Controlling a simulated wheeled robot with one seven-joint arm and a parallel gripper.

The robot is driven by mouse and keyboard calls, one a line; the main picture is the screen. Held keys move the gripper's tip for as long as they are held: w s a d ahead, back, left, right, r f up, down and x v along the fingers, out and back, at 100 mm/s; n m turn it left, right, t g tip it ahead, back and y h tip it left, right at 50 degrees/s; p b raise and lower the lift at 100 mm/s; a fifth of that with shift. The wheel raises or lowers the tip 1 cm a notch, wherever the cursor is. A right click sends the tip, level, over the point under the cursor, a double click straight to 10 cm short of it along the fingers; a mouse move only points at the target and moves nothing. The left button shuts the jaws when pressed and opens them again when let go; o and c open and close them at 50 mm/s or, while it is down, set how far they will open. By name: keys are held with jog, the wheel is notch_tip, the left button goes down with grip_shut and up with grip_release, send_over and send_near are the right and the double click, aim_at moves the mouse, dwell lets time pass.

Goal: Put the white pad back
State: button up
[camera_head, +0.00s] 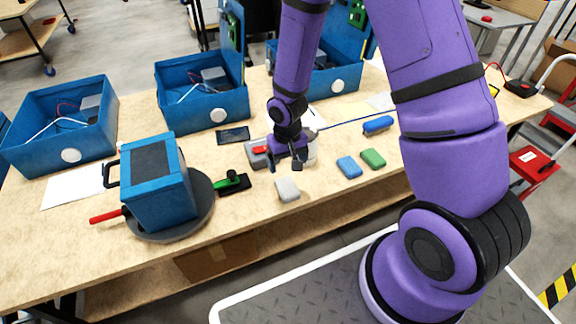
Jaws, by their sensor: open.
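The white pad (288,189) lies flat on the wooden table near its front edge, in the middle of the view. My gripper (285,166) is open and points down, just behind the white pad and apart from it. A grey holder or tray (254,160) with a red piece (260,150) is beside my gripper on the left. My gripper and wrist hide part of what lies there. I see nothing between the fingers.
A blue pad (349,167) and a green pad (373,158) lie to the right. Another blue item (378,124) lies behind them. A blue analyser box (159,185) stands on a round grey base at left. Open blue housings (203,92) line the back.

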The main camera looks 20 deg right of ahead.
jog(key=s+d+r+t, duration=0.1)
jog(key=s+d+r, duration=0.15)
jog(key=r, duration=0.95)
jog(key=s+d+r+t, duration=0.1)
jog(key=d+r+t, duration=0.15)
jog(key=r, duration=1.05)
jog(key=s+d+r+t, duration=0.1)
jog(key=s+d+r, duration=0.1)
jog(key=s+r, duration=1.2)
jog(key=s, duration=0.3)
jog(key=shift+s+t, duration=0.25)
jog(key=shift+t, duration=0.1)
